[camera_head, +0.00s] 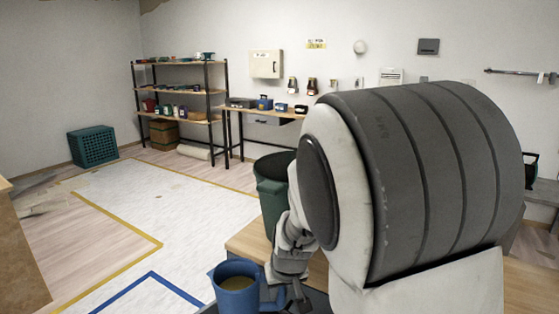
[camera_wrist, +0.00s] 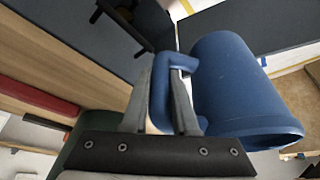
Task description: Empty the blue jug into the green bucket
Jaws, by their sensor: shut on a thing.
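The blue jug (camera_head: 238,287) is at the bottom of the head view, upright, with brownish liquid inside. In the wrist view the jug (camera_wrist: 235,90) lies to the right of my fingers. My gripper (camera_wrist: 168,85) is shut on the jug's handle; in the head view my gripper (camera_head: 290,296) is right of the jug, partly hidden. A tall dark green container (camera_head: 270,195) with a dark top stands behind my arm, partly hidden by it. A smaller dark item with a green tint (camera_head: 530,170) is at the far right.
A wooden surface (camera_head: 250,238) lies beside my arm. A shelf rack (camera_head: 180,90) and a workbench (camera_head: 285,114) stand at the back wall. A teal crate (camera_head: 93,146) is on the floor at left. The pale floor sheet (camera_head: 150,205) is mostly clear.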

